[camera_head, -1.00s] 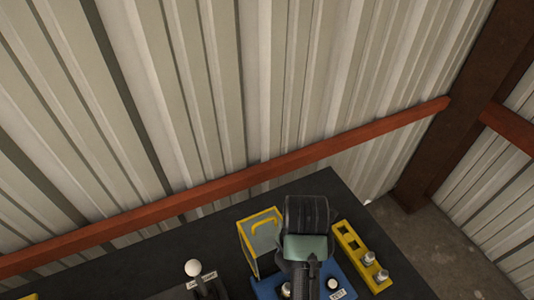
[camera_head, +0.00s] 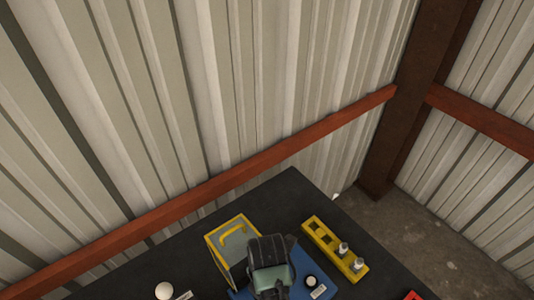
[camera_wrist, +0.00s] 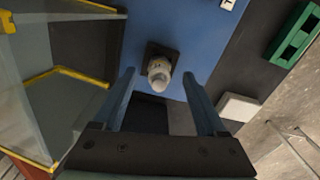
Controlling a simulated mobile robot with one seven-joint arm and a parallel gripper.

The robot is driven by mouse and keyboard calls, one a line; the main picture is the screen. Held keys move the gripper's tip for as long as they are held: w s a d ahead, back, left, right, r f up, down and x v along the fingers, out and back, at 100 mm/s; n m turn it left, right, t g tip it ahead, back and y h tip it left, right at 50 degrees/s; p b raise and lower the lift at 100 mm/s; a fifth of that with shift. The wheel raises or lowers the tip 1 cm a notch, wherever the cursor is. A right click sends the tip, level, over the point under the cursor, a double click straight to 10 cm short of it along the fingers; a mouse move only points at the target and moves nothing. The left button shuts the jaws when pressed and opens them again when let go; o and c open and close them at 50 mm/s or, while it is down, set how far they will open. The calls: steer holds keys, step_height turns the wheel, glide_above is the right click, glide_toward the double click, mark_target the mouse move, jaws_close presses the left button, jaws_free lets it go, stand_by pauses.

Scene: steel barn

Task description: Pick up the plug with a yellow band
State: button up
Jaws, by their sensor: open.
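In the wrist view a pale, rounded plug (camera_wrist: 158,72) with a faint yellowish band stands in a dark square socket on the blue panel (camera_wrist: 215,55). My gripper (camera_wrist: 159,80) is open, with one finger on each side of the plug in the picture. No contact shows, and I cannot tell the height gap. In the head view the back of my gripper (camera_head: 270,268) hides this plug and part of the blue panel (camera_head: 300,292).
A yellow rack (camera_head: 320,237) holding two silver plugs (camera_head: 343,248) stands right of the panel. A clear yellow-edged box (camera_head: 212,242) stands left, close to my gripper. A white ball knob (camera_head: 163,290) is at lower left. The dark table's far corner (camera_head: 290,180) is bare.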

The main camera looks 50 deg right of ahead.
steer(key=shift+f, duration=0.95)
jaws_close()
